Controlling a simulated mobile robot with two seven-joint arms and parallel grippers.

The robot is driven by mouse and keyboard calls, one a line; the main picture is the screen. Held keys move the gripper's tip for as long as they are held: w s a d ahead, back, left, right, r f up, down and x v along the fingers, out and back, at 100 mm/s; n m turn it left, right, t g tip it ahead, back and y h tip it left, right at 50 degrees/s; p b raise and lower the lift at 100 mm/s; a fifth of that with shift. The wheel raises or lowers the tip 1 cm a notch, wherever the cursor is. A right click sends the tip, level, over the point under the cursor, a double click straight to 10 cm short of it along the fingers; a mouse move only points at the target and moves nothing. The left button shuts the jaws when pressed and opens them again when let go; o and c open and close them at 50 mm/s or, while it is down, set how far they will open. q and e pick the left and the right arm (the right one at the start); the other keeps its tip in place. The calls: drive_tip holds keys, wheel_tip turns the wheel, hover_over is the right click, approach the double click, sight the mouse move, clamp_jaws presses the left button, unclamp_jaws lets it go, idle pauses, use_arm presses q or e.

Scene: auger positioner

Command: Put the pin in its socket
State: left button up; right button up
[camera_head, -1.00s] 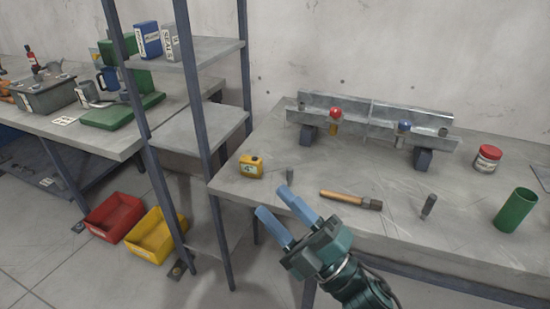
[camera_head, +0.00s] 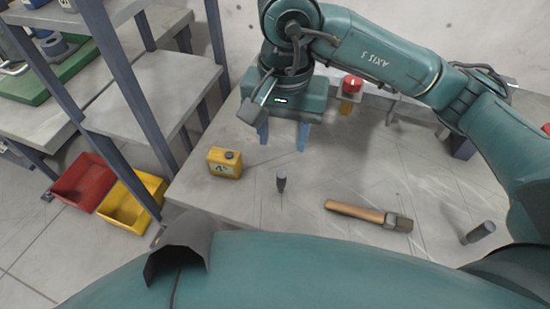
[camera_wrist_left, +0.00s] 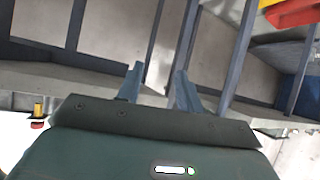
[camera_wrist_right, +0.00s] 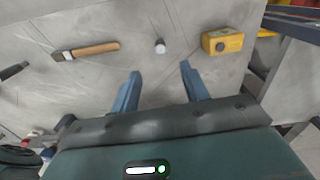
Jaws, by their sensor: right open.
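The nearer-to-left pin (camera_head: 281,183) is in front of my right gripper (camera_head: 283,133) in the head view. The other pin (camera_head: 480,233) is at the right. My right gripper points down, open and empty; its wrist view shows the first pin (camera_wrist_right: 160,46) beyond the gap between the fingers, apart from them. My left gripper (camera_wrist_left: 157,88) is open and empty in its wrist view, facing shelving; I cannot make it out in the head view. The steel bracket (camera_head: 375,103) is mostly hidden by my right arm; no socket is identifiable.
A red knob (camera_head: 352,83) shows behind my gripper. Red (camera_head: 87,183) and yellow (camera_head: 132,203) bins sit on the floor. Shelving stands at left.

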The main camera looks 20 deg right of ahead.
hover_over(282, 174)
drive_tip(key=f, duration=0.6)
drive_tip(key=shift+s+a+f, duration=0.1)
drive_tip(key=shift+s+f, duration=0.2)
drive_tip(key=shift+s, duration=0.05)
drive_tip(key=shift+w+f+p, duration=0.2)
drive_tip(key=shift+f+p, duration=0.25)
drive_tip(key=shift+f, duration=1.15)
drive_tip(key=shift+w+f+p, duration=0.15)
drive_tip(key=shift+f+p, duration=0.3)
drive_tip(key=shift+f, duration=1.1)
drive_tip(key=shift+c, duration=0.2)
clamp_jaws()
